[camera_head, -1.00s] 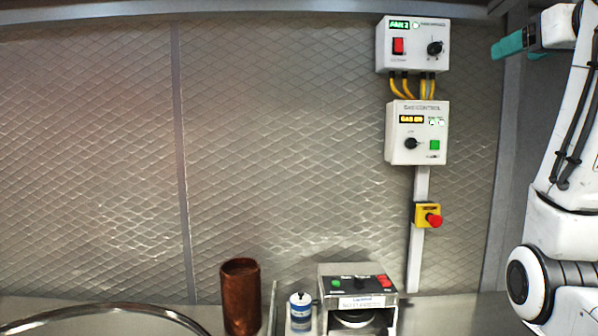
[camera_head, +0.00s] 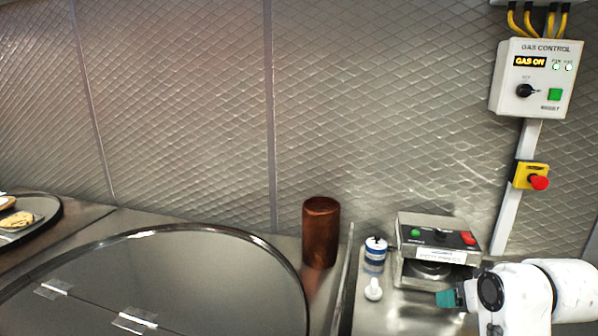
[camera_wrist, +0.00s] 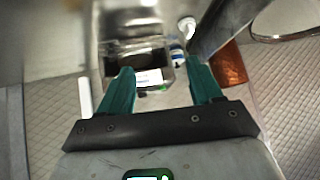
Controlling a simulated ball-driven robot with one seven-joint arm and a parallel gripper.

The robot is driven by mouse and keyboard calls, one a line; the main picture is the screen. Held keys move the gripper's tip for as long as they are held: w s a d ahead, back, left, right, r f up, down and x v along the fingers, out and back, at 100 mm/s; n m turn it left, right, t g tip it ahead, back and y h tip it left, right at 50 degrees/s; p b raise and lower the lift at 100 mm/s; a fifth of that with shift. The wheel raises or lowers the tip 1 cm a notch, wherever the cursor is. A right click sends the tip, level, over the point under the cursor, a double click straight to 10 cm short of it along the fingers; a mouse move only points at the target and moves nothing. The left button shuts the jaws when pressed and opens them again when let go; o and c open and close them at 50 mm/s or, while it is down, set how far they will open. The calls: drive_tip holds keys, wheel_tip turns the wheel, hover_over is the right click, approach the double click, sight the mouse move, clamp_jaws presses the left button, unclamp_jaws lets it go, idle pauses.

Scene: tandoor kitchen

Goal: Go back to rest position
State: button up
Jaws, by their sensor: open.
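My gripper (camera_wrist: 160,85) is open in the wrist view, with its two teal fingers apart and nothing between them. In the head view its teal tip (camera_head: 449,298) shows at the lower right, in front of a metal device with green and red buttons (camera_head: 437,236). My white arm comes in from the right edge and hides part of the counter. The device also shows in the wrist view (camera_wrist: 134,50), beyond the fingertips. I cannot tell from the head view how far the tip is from the device.
A copper cylinder (camera_head: 321,232), a blue and white canister (camera_head: 375,252) and a small white item (camera_head: 374,289) stand left of the device. A large round lid (camera_head: 150,262) fills the left. The gas control box (camera_head: 536,79) and red stop button (camera_head: 539,183) are on the wall.

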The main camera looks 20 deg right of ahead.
drive_tip(key=s+a+f+n+g, duration=0.1)
drive_tip(key=s+a+f+g, duration=0.1)
drive_tip(key=s+a+f, duration=0.3)
drive_tip(key=s+a+f+n+g+y, duration=0.1)
drive_tip(key=s+a+f, duration=0.4)
drive_tip(key=s+f, duration=0.7)
drive_tip(key=s+a+f+n+g, duration=0.1)
drive_tip(key=s+a+f+g, duration=0.3)
drive_tip(key=s+f, duration=0.4)
drive_tip(key=shift+s+a+f, duration=0.25)
drive_tip(key=shift+s+a, duration=0.5)
drive_tip(key=shift+s, duration=0.05)
